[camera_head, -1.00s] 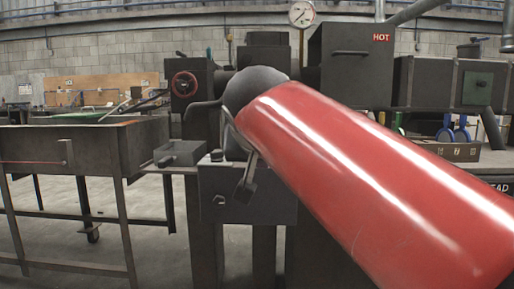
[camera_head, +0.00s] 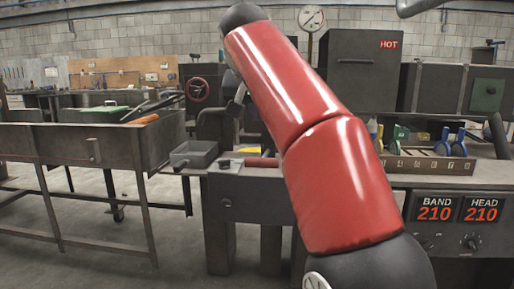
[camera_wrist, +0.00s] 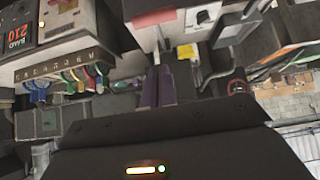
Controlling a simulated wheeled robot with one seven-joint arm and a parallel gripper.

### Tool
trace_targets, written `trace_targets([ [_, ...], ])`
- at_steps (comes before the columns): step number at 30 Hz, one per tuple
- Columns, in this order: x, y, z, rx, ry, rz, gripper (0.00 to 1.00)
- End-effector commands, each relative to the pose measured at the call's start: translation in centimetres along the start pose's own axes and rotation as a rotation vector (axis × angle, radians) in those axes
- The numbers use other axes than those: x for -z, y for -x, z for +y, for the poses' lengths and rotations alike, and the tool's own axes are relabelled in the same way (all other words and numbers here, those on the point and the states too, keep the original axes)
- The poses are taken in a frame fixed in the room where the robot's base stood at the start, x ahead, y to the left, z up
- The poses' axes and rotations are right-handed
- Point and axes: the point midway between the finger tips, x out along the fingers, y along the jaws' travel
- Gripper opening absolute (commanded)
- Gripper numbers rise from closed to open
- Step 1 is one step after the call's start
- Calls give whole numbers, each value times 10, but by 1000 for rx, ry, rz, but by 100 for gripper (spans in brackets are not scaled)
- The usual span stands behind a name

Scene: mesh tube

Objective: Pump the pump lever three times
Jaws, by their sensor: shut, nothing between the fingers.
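A short red bar (camera_head: 262,162), which looks like the pump lever's grip, lies roughly level at the top of a grey box (camera_head: 250,192) in the head view. My red arm hides its right part. In the wrist view a red bar (camera_wrist: 154,16) shows at the top, beyond the fingertips. My gripper (camera_wrist: 158,72) has its purple fingers together and empty, apart from the bar. In the head view the fingers are not clearly visible behind my arm.
A small grey tray (camera_head: 193,154) stands left of the box. A display panel (camera_head: 460,208) reading 210 twice is at right, below a rack of coloured tools (camera_head: 432,165). A yellow piece (camera_wrist: 187,52) is near the fingers. A dark trough table (camera_head: 85,145) stands at left.

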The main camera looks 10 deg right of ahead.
Motion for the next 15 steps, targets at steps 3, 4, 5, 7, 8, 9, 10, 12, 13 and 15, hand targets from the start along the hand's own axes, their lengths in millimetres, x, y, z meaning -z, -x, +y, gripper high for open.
trace_targets([
  [3, 0, -2, 0, 0, 0, 0, 0],
  [4, 0, -3, 0, 0, 0, 0, 0],
  [5, 0, -5, 0, -1, 0, -1, 0],
  [7, 0, -13, 0, -1, 1, -2, 0],
  [8, 0, -18, 0, -2, 1, -2, 0],
  [9, -1, -24, 0, -2, 0, -3, 0],
  [10, -1, -30, 0, -1, 1, -3, 0],
  [12, -1, -45, 0, -1, 0, -3, 0],
  [13, -1, -52, 0, -2, 0, -4, 0],
  [15, -2, -69, 0, -1, 0, -4, 0],
])
